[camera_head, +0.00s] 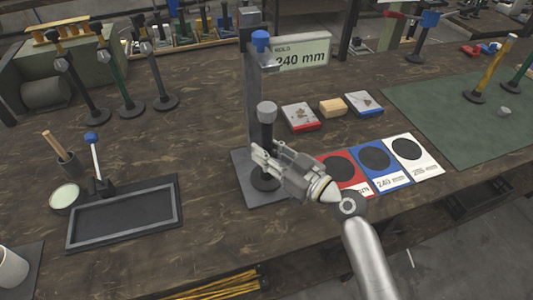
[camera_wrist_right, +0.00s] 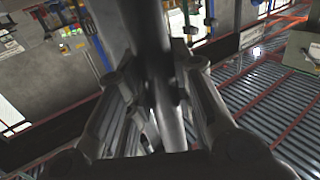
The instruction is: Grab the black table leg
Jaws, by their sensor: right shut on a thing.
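A black table leg (camera_head: 267,135) with a grey top and a round black foot stands upright at the press (camera_head: 252,95) labelled 240 mm. My right gripper (camera_head: 263,158) reaches it from the lower right and is shut around its shaft. The gripper covers part of the shaft. In the right wrist view the dark shaft (camera_wrist_right: 150,40) runs between the two fingers of the gripper (camera_wrist_right: 158,70). My left gripper is not in view.
Red, blue and white cards (camera_head: 412,152) with dark discs lie right of the press. Several other legs (camera_head: 120,75) stand at the left. A dark tray (camera_head: 122,234) lies front left. A green mat (camera_head: 440,110) covers the right side.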

